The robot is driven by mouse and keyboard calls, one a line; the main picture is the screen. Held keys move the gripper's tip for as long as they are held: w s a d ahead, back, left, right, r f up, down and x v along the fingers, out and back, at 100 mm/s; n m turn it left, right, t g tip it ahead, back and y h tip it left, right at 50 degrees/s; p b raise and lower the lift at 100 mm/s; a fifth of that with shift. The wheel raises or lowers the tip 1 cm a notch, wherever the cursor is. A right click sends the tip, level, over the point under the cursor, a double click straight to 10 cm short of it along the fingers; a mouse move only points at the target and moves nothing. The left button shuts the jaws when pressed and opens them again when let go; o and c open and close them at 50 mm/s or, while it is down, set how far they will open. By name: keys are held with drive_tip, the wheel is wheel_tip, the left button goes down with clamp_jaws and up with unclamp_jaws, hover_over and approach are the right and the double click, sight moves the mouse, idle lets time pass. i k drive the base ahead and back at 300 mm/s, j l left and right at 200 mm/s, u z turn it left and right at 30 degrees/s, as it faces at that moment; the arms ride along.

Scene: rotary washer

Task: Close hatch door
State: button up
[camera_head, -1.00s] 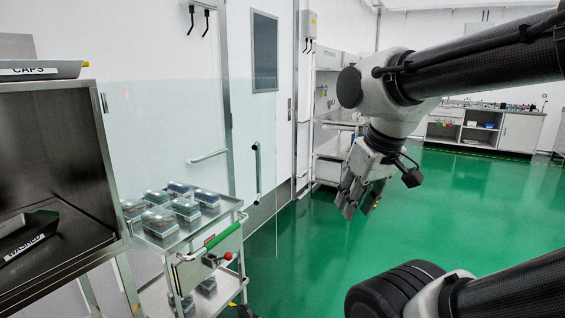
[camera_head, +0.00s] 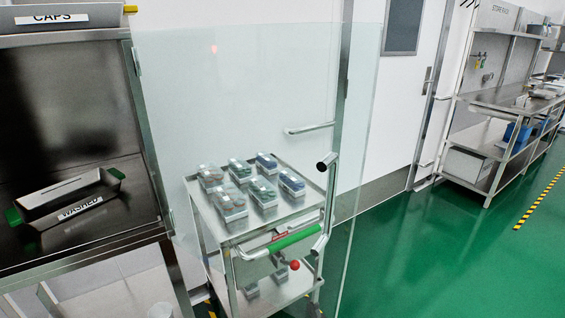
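The hatch door (camera_head: 250,110) is a clear glass panel. It stands open, swung out to the right from hinges on the right edge of the steel hatch frame (camera_head: 146,125). Its vertical bar handle (camera_head: 328,200) with dark ends is near the panel's free side. The hatch opening on the left is uncovered. Inside it lies a tray (camera_head: 70,207) labelled WASHED, with green ends. My gripper is not in view.
A steel trolley (camera_head: 205,215) with a green handle (camera_head: 294,240) and several small boxes shows through the glass. A tray labelled CAPS (camera_head: 75,15) sits on top of the hatch. Steel shelving (camera_head: 475,150) stands at the right. Green floor (camera_head: 440,270) is clear at the lower right.

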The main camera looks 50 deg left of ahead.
sight(331, 161)
drive_tip(key=i+u, duration=0.1)
drive_tip(key=i, duration=0.55)
drive_tip(key=i+l+u, duration=0.15)
drive_tip(key=i, duration=0.5)
drive_tip(key=i+j+u, duration=0.1)
drive_tip(key=i+u, duration=0.55)
drive_tip(key=u, duration=0.15)
drive_tip(key=i+l+u, duration=0.1)
drive_tip(key=i+u, duration=0.2)
drive_tip(key=u, duration=0.15)
drive_tip(key=i+u, duration=0.1)
drive_tip(key=u, duration=0.85)
drive_tip(key=i+l+u, duration=0.1)
drive_tip(key=u, duration=0.8)
drive_tip(key=i+l+u, duration=0.1)
drive_tip(key=u, duration=0.35)
drive_tip(key=l+u, duration=0.1)
drive_tip(key=u, duration=0.8)
drive_tip(key=k+j+u, duration=0.15)
drive_tip(key=k+j, duration=0.3)
drive_tip(key=k+j+u, duration=0.15)
drive_tip(key=k+j, duration=0.25)
drive_tip(key=j, duration=0.1)
